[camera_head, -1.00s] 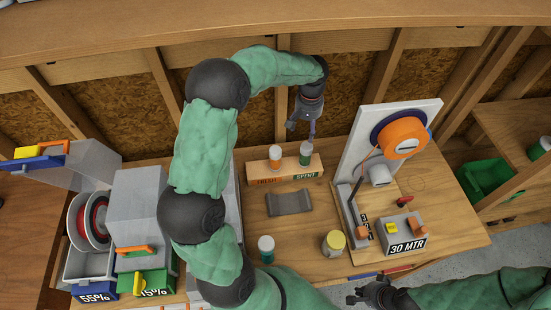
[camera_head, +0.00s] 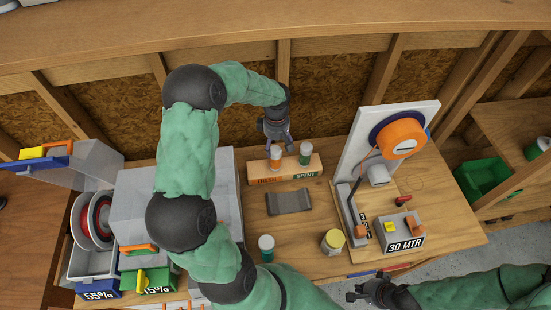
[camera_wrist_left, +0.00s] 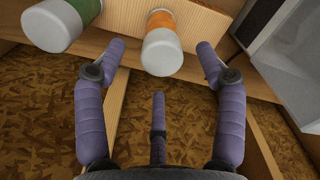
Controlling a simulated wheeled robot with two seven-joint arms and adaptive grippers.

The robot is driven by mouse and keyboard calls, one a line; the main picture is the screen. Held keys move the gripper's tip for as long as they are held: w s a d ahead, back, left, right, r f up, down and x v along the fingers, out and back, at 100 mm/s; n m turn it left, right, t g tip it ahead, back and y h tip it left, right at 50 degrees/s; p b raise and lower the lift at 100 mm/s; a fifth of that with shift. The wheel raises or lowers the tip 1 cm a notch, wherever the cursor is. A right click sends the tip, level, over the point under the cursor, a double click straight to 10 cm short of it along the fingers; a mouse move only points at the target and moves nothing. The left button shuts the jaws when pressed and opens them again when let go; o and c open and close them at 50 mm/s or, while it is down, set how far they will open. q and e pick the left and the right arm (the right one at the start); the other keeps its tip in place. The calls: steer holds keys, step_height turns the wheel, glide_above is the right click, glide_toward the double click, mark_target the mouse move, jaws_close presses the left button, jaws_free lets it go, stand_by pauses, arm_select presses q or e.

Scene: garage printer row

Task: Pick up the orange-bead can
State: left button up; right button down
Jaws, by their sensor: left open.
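The orange-bead can (camera_head: 276,161), with a white cap and orange band, stands on the left part of the wooden block marked FRESH and SPENT (camera_head: 262,177). My left gripper (camera_head: 279,146) is open just behind and above it. In the left wrist view, the orange-bead can (camera_wrist_left: 162,35) shows between the spread fingertips, with its white end toward me and visible gaps on both sides. A green-banded can (camera_head: 305,154) stands to its right on the block; it also shows in the left wrist view (camera_wrist_left: 55,22). My right gripper (camera_head: 357,291) is low at the front, open and empty.
A grey cradle (camera_head: 289,201) lies before the block. A white-capped can (camera_head: 266,247) and a yellow-lidded jar (camera_head: 333,242) stand nearer the front. An orange spool (camera_head: 404,137) hangs on an upright panel at right.

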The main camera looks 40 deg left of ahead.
mark_target(275, 155)
arm_select(q)
steer(key=shift+a+f, duration=0.15)
steer(key=shift+f, duration=3.2)
steer(key=shift+r, duration=0.1)
steer(key=c, duration=1.3)
